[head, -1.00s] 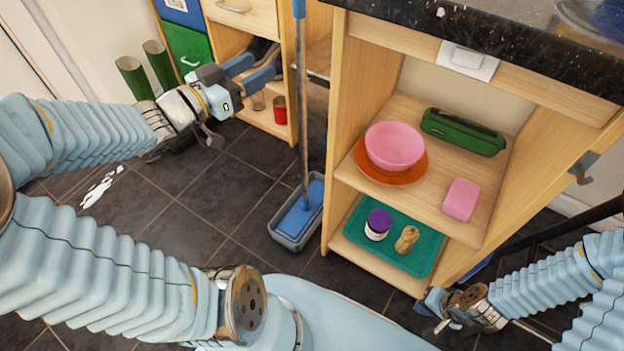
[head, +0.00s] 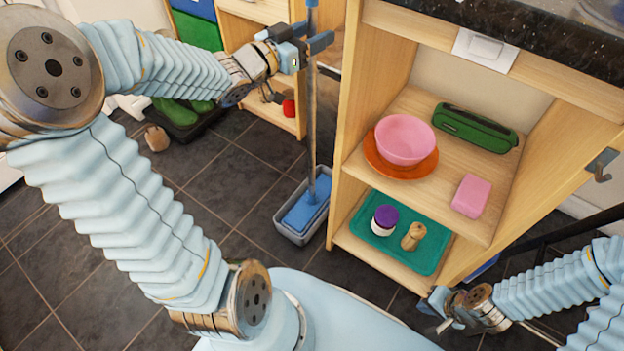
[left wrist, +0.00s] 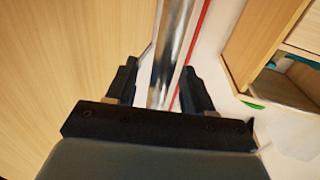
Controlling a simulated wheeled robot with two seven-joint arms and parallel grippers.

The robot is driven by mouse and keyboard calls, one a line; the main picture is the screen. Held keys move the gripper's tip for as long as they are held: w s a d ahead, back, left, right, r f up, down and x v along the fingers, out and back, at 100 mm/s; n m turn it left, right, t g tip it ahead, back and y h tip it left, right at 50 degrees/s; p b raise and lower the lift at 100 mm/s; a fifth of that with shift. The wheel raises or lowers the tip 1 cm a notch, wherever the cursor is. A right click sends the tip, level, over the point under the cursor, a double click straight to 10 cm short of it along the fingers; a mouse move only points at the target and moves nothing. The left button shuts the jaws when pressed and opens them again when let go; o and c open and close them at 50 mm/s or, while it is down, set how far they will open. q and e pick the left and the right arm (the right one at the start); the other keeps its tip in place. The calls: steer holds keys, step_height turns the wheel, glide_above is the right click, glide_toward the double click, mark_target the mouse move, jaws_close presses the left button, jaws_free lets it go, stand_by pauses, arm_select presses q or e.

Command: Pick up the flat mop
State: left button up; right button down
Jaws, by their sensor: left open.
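The flat mop has a thin metal pole (head: 312,120), a blue upper end and a flat blue head (head: 306,208). It stands nearly upright with its head in a grey tub (head: 290,236) on the floor. My left gripper (head: 318,36) is open at the upper part of the pole. In the left wrist view the pole (left wrist: 171,50) passes between the spread fingers of the left gripper (left wrist: 160,85); I cannot tell whether either touches it. My right gripper (head: 436,308) is low at the right, away from the mop; its jaws are unclear.
A wooden shelf unit right of the mop holds a pink bowl (head: 404,138) on an orange plate, a green case (head: 475,128), a pink block (head: 471,195) and a teal tray (head: 440,252) with a jar. A red can (head: 289,107) is in the cabinet behind.

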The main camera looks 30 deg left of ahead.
arm_select(q)
steer(key=c, duration=1)
jaws_close()
steer(key=shift+r, duration=0.2)
